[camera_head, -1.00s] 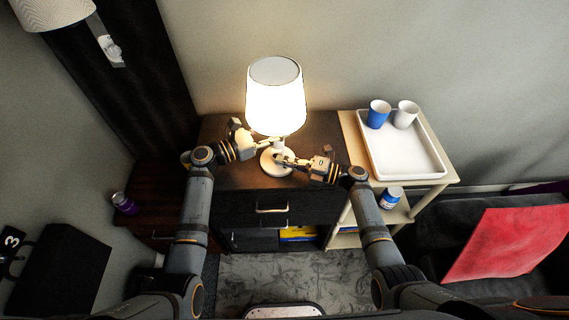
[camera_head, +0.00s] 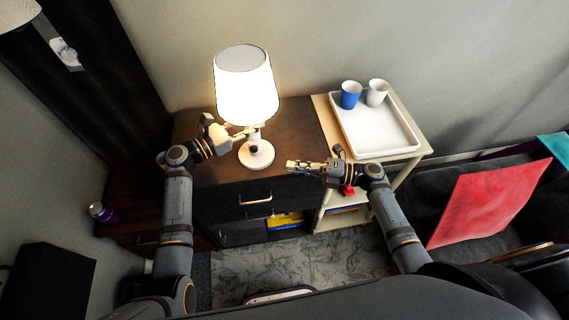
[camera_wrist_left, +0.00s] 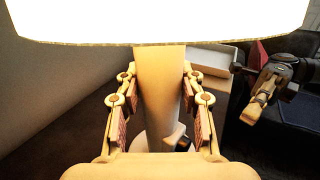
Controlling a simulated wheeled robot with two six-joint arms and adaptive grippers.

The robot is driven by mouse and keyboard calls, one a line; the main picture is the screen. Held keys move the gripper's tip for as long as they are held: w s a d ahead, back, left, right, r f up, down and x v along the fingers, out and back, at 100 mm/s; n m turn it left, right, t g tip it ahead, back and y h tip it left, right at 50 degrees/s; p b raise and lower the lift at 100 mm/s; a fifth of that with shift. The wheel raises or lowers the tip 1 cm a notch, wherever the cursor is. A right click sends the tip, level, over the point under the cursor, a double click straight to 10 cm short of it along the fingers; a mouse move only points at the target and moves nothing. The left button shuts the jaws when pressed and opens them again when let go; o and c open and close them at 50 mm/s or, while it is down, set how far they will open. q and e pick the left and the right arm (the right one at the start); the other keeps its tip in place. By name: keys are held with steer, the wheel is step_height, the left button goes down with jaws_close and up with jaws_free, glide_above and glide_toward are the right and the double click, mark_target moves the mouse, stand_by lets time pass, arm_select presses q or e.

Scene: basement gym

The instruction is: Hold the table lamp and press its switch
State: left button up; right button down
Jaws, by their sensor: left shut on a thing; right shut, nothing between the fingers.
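The table lamp (camera_head: 246,90) stands upright and lit on the dark wooden cabinet top, its round white base (camera_head: 257,155) resting on it. My left gripper (camera_head: 250,131) is shut on the lamp's stem below the shade. In the left wrist view the stem (camera_wrist_left: 158,85) stands between my left gripper's fingers (camera_wrist_left: 158,105). A small dark knob, likely the switch (camera_wrist_left: 183,144), shows low on the stem, partly hidden. My right gripper (camera_head: 290,165) is shut and empty, in front of the cabinet edge to the right of the base, apart from the lamp.
A white tray (camera_head: 408,146) with a blue cup (camera_head: 350,95) and a white cup (camera_head: 377,92) sits on the cream side cart at the right. A purple can (camera_head: 102,213) stands at the left.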

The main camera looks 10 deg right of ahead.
stand_by(0.3)
arm_select(q)
steer(key=o, duration=1.2)
steer(key=shift+w, duration=0.1)
steer(key=shift+o, duration=0.2)
